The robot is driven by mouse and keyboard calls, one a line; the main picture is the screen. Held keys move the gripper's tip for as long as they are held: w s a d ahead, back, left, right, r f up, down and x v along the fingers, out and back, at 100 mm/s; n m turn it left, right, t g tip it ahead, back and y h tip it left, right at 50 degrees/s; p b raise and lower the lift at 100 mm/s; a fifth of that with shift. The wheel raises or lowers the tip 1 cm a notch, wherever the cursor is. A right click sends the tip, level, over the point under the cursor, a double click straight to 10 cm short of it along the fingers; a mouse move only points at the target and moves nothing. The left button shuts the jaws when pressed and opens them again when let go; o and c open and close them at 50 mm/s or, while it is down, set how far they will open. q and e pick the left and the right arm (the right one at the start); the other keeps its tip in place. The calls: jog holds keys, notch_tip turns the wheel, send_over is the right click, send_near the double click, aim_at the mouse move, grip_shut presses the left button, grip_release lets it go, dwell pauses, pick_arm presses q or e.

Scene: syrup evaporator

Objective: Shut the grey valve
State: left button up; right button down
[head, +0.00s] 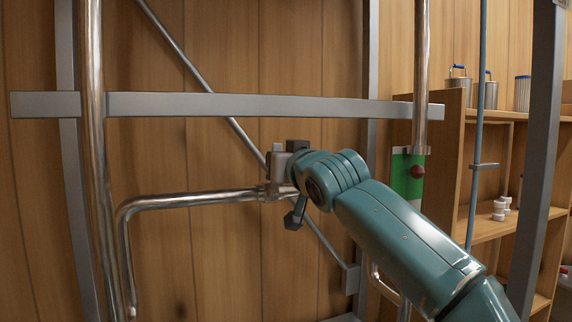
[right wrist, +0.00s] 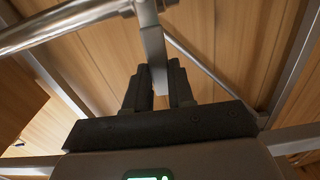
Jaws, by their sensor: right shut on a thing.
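The grey valve (head: 270,191) sits at the right end of a horizontal shiny pipe in the head view, partly hidden by my right gripper (head: 284,165). In the right wrist view, its flat grey lever (right wrist: 153,42) runs from the fitting at the top edge down between the two dark fingers of my right gripper (right wrist: 159,76). The fingers are shut on the lever, one on each side. The lever's exact angle to the pipe is hard to tell in the head view. My left gripper is not in view.
A grey horizontal rail (head: 240,106) crosses above the valve. A vertical shiny pipe (head: 93,150) stands at left. A diagonal grey brace (head: 190,62) runs behind the valve.

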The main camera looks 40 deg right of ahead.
jog(key=shift+w+a+f+n, duration=0.2)
jog(key=shift+a+f+n, duration=0.15)
jog(key=shift+n, duration=0.15)
jog(key=c, duration=1.2)
grip_release()
jog(key=shift+o, duration=1.2)
jog(key=shift+s+r, duration=0.15)
jog(key=b+v, duration=0.6)
jog(key=v, duration=1)
jog(key=shift+s+r+b, duration=0.15)
jog(key=shift+s+b, duration=0.05)
jog(key=shift+b, duration=0.2)
jog(key=shift+r, duration=0.1)
